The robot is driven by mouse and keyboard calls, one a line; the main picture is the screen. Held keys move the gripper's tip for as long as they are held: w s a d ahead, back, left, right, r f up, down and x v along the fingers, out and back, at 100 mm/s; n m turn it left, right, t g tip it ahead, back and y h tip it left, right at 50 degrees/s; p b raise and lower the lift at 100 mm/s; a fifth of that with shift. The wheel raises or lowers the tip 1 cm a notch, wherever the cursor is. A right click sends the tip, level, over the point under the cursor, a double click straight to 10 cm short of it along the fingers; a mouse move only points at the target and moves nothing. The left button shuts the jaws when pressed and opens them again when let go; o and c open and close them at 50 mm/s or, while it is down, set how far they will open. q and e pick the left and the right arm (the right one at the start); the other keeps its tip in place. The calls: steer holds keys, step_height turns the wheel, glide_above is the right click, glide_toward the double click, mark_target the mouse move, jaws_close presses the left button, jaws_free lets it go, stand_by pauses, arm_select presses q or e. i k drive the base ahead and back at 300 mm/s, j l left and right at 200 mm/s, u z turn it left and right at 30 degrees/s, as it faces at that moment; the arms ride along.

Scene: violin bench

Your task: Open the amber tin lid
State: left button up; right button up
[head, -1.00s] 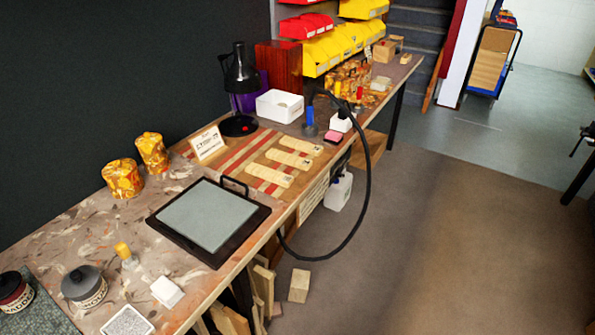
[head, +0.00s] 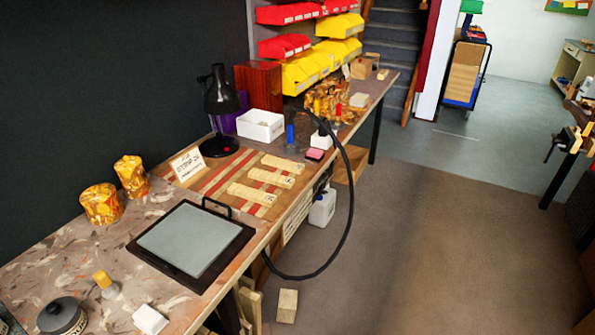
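A round tin with a dark grey knobbed lid (head: 62,313) stands at the lower left of the bench, its lid on. A printed label shows on its side, cut by the frame's edge and not clearly readable. A sliver of another tin (head: 8,322) shows at the corner. Two amber-and-brown mottled round containers, a wider one (head: 101,205) and a narrower one (head: 131,176), stand further back by the wall. I cannot tell which of these is the amber tin. Neither of my grippers is in view.
A black-framed grey pad (head: 190,240) lies on the bench (head: 50,260). A black lamp (head: 222,105) stands behind. A black hose (head: 350,215) loops over the bench edge. Floor at right is open.

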mark_target(320, 91)
steer(key=u, duration=0.2)
steer(key=i+l+u, duration=0.55)
steer(key=l+u, duration=0.2)
